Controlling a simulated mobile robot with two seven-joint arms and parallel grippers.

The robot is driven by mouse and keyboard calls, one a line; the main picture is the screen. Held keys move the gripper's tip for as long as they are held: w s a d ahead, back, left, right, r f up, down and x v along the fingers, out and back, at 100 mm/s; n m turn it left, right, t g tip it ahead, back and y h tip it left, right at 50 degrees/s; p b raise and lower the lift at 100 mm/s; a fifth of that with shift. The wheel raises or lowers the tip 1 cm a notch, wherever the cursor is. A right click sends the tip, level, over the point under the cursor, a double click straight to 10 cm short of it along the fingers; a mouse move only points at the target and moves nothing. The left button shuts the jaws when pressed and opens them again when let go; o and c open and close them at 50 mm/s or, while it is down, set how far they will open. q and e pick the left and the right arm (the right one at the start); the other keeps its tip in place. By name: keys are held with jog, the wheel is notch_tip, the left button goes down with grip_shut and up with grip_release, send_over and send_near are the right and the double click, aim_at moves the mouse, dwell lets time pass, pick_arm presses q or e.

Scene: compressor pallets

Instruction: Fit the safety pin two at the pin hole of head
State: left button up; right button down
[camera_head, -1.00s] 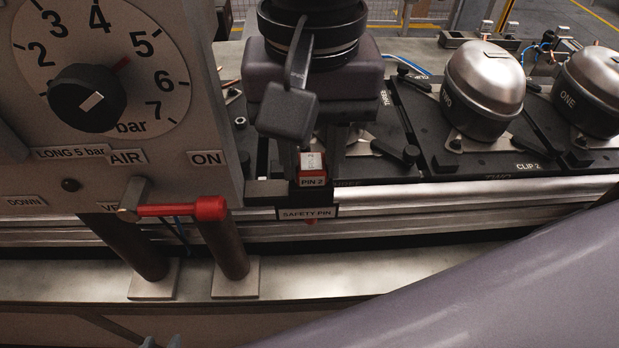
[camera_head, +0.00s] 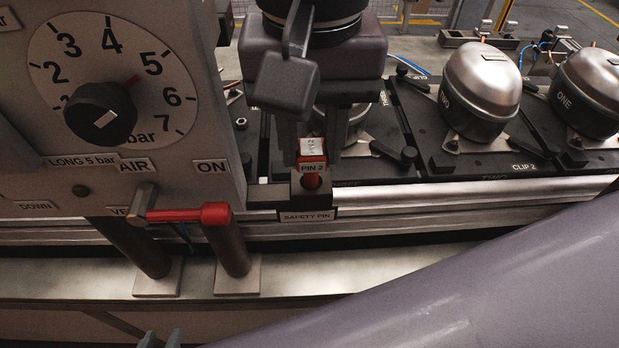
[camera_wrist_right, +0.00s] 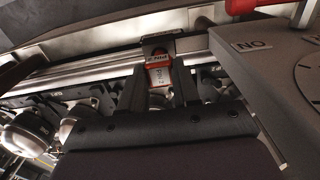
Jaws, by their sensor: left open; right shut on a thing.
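Safety pin two (camera_head: 312,149), with a pale "2" top, a red body and a "PIN 2" label, is upright at the holder marked SAFETY PIN (camera_head: 307,216). My right gripper (camera_head: 313,155) is shut on it from above. Red shows just below the label, in front of the holder; I cannot tell how much of the pin is still inside. The pin also shows between the fingers in the right wrist view (camera_wrist_right: 159,75). I cannot make out the head's pin hole.
A panel with a pressure dial (camera_head: 101,113) and a red-handled valve (camera_head: 187,214) stands close left of the holder. Silver-domed compressors (camera_head: 480,90) sit on black pallets behind the rail to the right. My own arm fills the lower right.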

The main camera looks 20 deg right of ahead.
jog(key=shift+r+p, duration=0.85)
jog(key=shift+r, duration=0.7)
jog(key=shift+r+p, duration=0.75)
jog(key=shift+r, duration=2.25)
